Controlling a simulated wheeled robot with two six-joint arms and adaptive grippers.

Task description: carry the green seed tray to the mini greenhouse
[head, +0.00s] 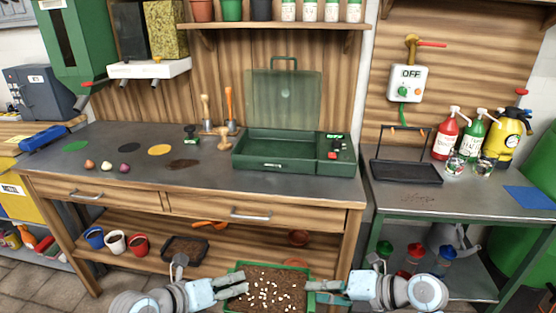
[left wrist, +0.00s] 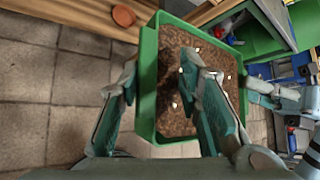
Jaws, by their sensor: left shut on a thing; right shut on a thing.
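The green seed tray (head: 240,266), filled with brown soil and dotted with white bits, is low in front of the workbench, between my two grippers. My left gripper (head: 236,291) is shut on its left side. In the left wrist view one finger is outside the tray's green wall (left wrist: 148,85) and the other is over the soil. My right gripper (head: 318,291) is shut on the tray's right side; part of its arm shows in the left wrist view. The mini greenhouse (head: 272,165), a green base with its clear lid raised, stands on the bench top.
The wooden workbench (head: 120,178) with drawers stands ahead, above the tray's level. Onion-like bulbs (head: 107,166), hand tools (head: 229,108) and a small green item sit left of the greenhouse. A metal table (head: 400,205) with bottles is to the right. Pots (head: 115,242) stand on the lower shelf.

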